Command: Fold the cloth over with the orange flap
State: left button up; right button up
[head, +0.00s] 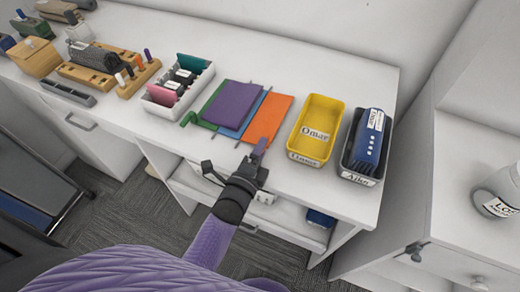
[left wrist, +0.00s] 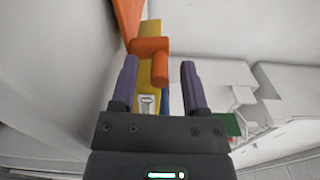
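My left gripper (head: 260,147) is at the near edge of the orange flap. In the left wrist view my left gripper (left wrist: 158,75) is open, its purple fingers apart. An orange tab (left wrist: 151,46) shows ahead of and between the fingers, apparently untouched. My right gripper is not in view.
A yellow bin (head: 318,115) and a dark bin (head: 354,171) holding a blue object stand right of the cloth. A white organiser (head: 160,107) with several items stands left. A bottle (head: 497,190) is on the right-hand counter. Bare bench lies in front.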

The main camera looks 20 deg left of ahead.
pick_arm(q)
jog(key=s+p, duration=0.1)
jog(key=s, duration=0.9)
jog(key=shift+a, duration=0.35)
